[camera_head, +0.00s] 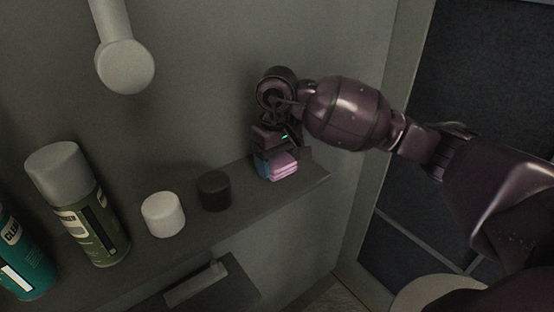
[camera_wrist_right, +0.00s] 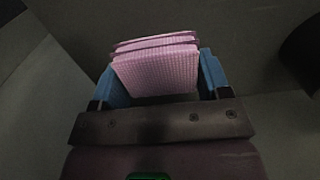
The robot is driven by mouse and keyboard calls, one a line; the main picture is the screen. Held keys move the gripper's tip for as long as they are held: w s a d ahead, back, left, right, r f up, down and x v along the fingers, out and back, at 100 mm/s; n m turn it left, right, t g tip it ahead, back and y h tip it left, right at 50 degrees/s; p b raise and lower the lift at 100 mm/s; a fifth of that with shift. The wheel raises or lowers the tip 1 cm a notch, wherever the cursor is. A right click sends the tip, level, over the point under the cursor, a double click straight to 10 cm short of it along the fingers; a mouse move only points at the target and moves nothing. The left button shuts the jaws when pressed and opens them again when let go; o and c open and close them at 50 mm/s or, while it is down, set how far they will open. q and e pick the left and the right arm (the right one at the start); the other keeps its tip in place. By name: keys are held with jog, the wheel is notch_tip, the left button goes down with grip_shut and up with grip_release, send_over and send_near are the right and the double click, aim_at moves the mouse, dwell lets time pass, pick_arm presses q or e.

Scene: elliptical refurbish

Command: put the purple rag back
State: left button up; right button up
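The purple rag (camera_head: 282,166) is a folded pinkish-purple stack at the right end of the grey shelf. It also fills the middle of the right wrist view (camera_wrist_right: 157,70). My right gripper (camera_head: 270,165) reaches down over the shelf end. Its blue fingers (camera_wrist_right: 163,85) stand on both sides of the rag, very close to its edges. I cannot tell whether both fingers press on it. The underside of the rag is hidden. My left gripper is not in view.
The shelf (camera_head: 235,220) also holds a black cap-like cylinder (camera_head: 214,191), a white one (camera_head: 163,214), a green spray can (camera_head: 85,215) and a teal can (camera_head: 22,262). A rounded fixture (camera_head: 124,66) juts from the wall above.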

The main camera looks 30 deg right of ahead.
aim_at(277, 158)
jog(key=o, duration=0.4)
notch_tip(277, 158, up, 12)
jog(key=shift+r, duration=0.15)
dwell(0.4)
dwell(0.4)
